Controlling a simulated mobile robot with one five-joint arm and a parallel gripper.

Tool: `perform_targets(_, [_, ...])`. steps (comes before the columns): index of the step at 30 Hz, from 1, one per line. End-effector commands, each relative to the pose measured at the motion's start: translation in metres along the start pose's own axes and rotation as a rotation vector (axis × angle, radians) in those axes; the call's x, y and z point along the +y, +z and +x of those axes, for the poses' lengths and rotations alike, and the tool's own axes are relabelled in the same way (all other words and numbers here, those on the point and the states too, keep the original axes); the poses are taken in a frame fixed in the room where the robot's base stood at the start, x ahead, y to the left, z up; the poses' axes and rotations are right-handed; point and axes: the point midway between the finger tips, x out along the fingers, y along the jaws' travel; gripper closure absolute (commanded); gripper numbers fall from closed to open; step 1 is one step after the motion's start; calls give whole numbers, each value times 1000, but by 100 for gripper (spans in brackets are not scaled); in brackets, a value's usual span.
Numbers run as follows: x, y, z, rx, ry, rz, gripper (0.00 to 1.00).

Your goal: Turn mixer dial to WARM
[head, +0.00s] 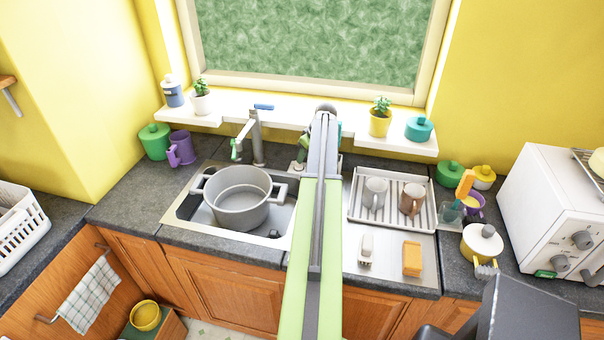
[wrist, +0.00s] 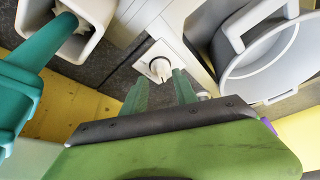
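The mixer dial (wrist: 160,68) is a small round pale knob on a white square plate in the wrist view. My gripper (wrist: 159,78) has its two green fingers apart, pointing at the dial from just below it in the picture. The gap between the fingertips looks empty; I cannot tell whether either tip touches the knob. The WARM mark and the dial's setting are not readable. In the head view my arm reaches over the counter right of the sink toward the window ledge, and the dial's base (head: 297,167) shows only partly beside it.
A grey pot (head: 240,198) stands in the sink, left of my arm; it also shows in the wrist view (wrist: 262,80). The tap (head: 256,138) stands behind it. A teal-handled thing (wrist: 30,75) in a white holder (wrist: 88,35) is close to my gripper. A drying rack (head: 392,222) with mugs is right.

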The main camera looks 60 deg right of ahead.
Motion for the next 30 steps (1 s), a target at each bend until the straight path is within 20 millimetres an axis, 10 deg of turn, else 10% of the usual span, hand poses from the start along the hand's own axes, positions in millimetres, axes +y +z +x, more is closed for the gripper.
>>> perform_targets(6, [1,2,43,0,0,1,65])
perform_targets(15, [1,0,42,0,1,2,65])
perform_targets(23, [1,0,42,0,1,2,100])
perform_targets(30, [-5,3,41,0,1,3,100])
